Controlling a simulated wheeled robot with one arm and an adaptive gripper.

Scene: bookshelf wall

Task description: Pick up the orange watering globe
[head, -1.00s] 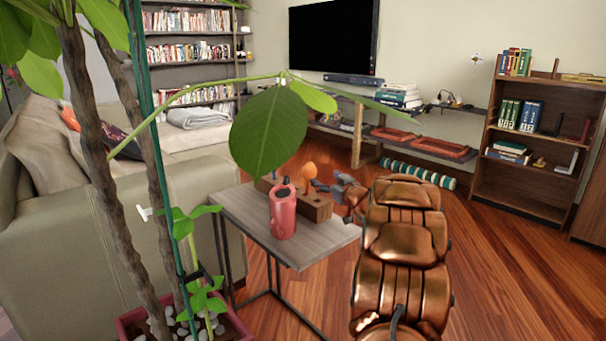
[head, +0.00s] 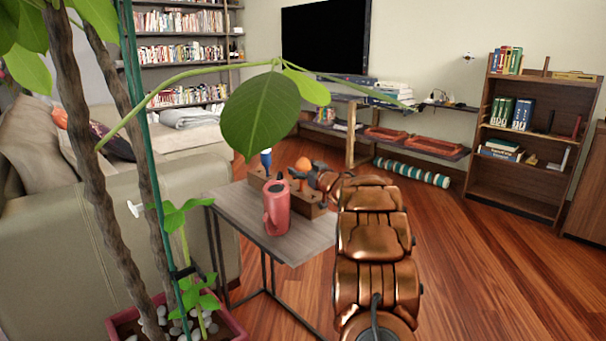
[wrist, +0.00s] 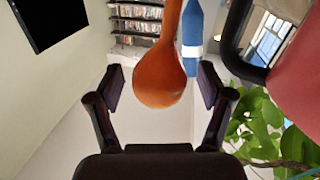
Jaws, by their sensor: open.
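The orange watering globe (head: 303,164) stands bulb up in a wooden block (head: 318,211) on the side table (head: 228,207). My gripper (head: 297,173) is open and empty, right at the globe from the right. In the wrist view the orange bulb (wrist: 160,80) lies between the two fingertips, with a gap to each finger and its stem running to the top edge. I cannot tell how deep it is between the fingers. The globe's lower part is hidden in the head view.
A red watering can (head: 277,208) stands in front of the block; it shows large at right in the wrist view (wrist: 297,75). A blue and white item (wrist: 192,40) is close beside the globe. A potted plant (head: 195,290) with overhanging leaves is at left.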

